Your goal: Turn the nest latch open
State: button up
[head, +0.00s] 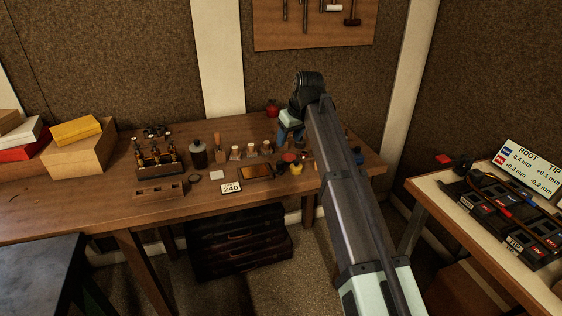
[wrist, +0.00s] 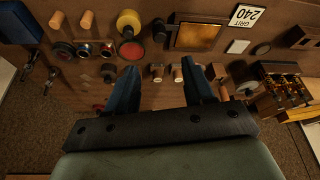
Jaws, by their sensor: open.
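I cannot make out a nest latch for certain in either view. A black fixture (head: 478,205) with red and blue labels and a dark rod across it lies on the right-hand bench in the head view; any latch on it is too small to tell. My gripper (head: 291,137) is over the back of the wooden workbench, far to the left of that fixture. In the wrist view my gripper (wrist: 160,66) is open, with two blue fingers apart. Small light-topped wooden pieces (wrist: 178,73) show between the fingers, and nothing is held.
The workbench (head: 100,205) carries a brass valve assembly (head: 156,158), a dark bottle (head: 198,154), a "240" card (head: 231,188) and small jars. A ROOT/TIP sign (head: 527,165) stands behind the fixture. Stacked boxes (head: 77,150) sit at left. A floor gap separates the benches.

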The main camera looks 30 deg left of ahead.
aim_at(280, 162)
jog(key=x, duration=1.3)
grip_shut()
